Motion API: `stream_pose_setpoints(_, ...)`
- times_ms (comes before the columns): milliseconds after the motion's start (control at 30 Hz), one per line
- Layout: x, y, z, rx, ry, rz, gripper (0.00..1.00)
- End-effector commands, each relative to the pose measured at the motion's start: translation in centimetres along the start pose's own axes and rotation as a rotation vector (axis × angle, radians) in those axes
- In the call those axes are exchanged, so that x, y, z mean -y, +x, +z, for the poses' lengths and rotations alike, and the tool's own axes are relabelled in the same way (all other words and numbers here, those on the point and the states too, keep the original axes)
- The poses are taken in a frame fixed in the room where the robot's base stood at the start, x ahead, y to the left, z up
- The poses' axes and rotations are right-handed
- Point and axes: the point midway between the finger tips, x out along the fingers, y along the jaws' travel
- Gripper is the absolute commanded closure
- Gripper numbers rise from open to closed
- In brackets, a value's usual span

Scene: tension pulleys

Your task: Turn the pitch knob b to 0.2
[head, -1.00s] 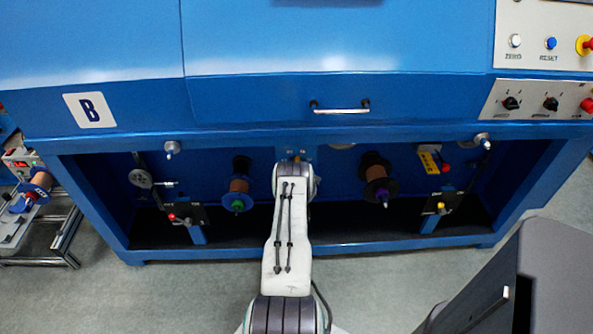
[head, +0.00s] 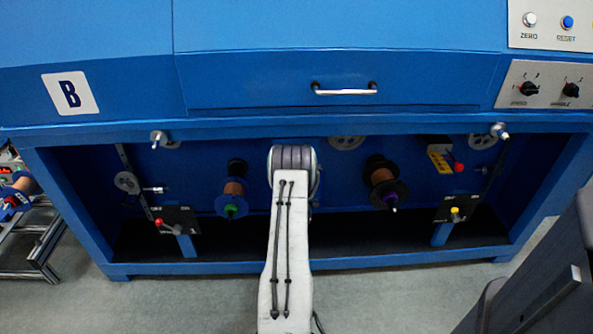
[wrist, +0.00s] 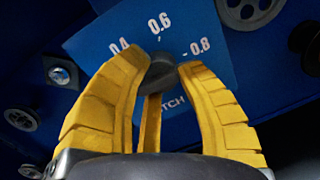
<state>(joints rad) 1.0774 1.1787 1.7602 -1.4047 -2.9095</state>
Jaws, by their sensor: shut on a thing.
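The pitch knob (wrist: 161,72) is dark and sits on a blue dial plate (wrist: 200,48) in the wrist view. White marks 0.4, 0.6 and 0.8 show around its upper side, and part of the word PITCH shows below right. My gripper (wrist: 158,76) has yellow ribbed fingers closed around the knob from both sides. The fingers hide the lower part of the dial, and I cannot tell where the knob points. In the head view my arm covers the knob and gripper.
The blue machine has a drawer handle (head: 344,89) above the open bay. A spool with a green end (head: 231,210) is left of my arm, and a spool with a purple end (head: 390,199) is right. A dark grey cabinet (head: 545,285) stands at the lower right.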

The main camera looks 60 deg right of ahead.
Motion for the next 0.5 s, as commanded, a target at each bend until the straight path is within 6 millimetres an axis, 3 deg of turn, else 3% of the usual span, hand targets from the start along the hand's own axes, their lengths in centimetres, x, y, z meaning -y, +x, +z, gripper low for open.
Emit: stream_pose_setpoints(500,-0.07,0.25,0.71,0.021,-0.052,0.003,0.99)
